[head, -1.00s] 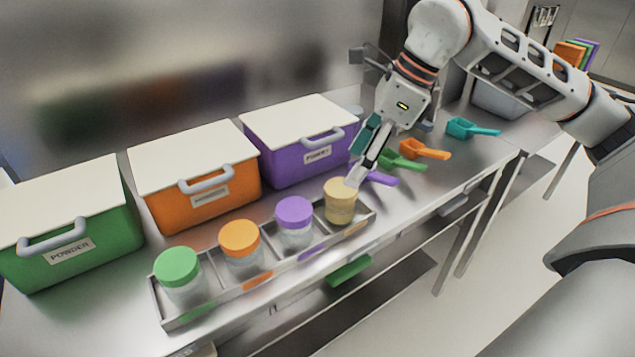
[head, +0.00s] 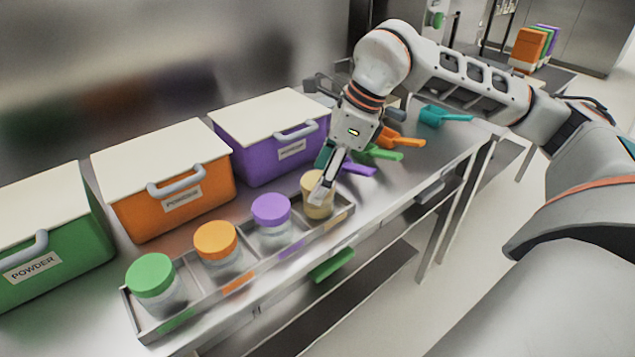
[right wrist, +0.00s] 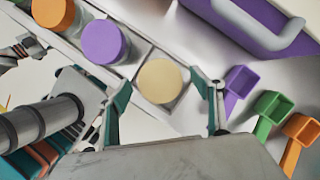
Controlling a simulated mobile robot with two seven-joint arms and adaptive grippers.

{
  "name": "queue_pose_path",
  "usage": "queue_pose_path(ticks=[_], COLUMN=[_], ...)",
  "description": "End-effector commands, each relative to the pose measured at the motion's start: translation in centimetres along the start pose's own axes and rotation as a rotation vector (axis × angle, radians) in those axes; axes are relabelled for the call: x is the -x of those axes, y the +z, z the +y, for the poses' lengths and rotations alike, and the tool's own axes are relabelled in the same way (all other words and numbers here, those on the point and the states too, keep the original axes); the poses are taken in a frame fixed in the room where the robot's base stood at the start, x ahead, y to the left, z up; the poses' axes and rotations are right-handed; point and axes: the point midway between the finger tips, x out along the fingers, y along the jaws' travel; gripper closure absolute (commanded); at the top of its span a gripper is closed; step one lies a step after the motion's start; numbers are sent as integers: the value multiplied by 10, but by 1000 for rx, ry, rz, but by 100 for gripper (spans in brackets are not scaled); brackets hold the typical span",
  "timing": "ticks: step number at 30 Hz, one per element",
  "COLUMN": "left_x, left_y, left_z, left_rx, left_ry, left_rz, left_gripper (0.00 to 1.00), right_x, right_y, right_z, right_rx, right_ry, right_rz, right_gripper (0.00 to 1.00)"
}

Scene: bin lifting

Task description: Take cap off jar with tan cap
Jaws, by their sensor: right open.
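The jar with the tan cap (head: 318,200) stands upright in the right-end compartment of the metal tray (head: 141,320). My right gripper (head: 322,193) reaches down over this jar from behind and hides part of its cap. In the right wrist view the round tan cap (right wrist: 159,81) lies between the two spread fingers of the right gripper (right wrist: 162,100). The fingers stand apart, with a gap on each side of the cap. The cap sits on its jar. My left gripper is not in view.
Jars with purple (head: 271,210), orange (head: 215,240) and green (head: 150,275) caps stand in the tray to the left. Purple (head: 258,153), orange (head: 190,217) and green (head: 70,262) bins stand behind. Purple (head: 357,168), green (head: 385,154), orange (head: 403,140) and teal (head: 440,116) scoops lie to the right.

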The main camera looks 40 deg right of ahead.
Motion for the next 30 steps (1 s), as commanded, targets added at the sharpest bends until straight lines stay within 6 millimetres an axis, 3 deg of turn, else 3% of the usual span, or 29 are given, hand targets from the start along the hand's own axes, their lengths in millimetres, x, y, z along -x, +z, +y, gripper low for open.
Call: queue_pose_path(ticks=[2,5,6,20,26,30], left_x=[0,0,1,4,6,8], left_y=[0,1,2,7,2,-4], left_z=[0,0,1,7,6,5], left_rx=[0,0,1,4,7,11], left_ry=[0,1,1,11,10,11], left_rz=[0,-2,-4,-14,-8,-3], left_gripper=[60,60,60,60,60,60], right_x=[1,1,1,7,30,61], right_y=[0,0,0,3,13,26], right_z=[0,0,0,0,0,0], right_rx=[0,0,0,0,0,2], right_ry=[-1,0,0,-1,-3,-5], right_rz=[-1,-1,0,-2,-4,-7], right_gripper=[34,60,64,64,64,64])
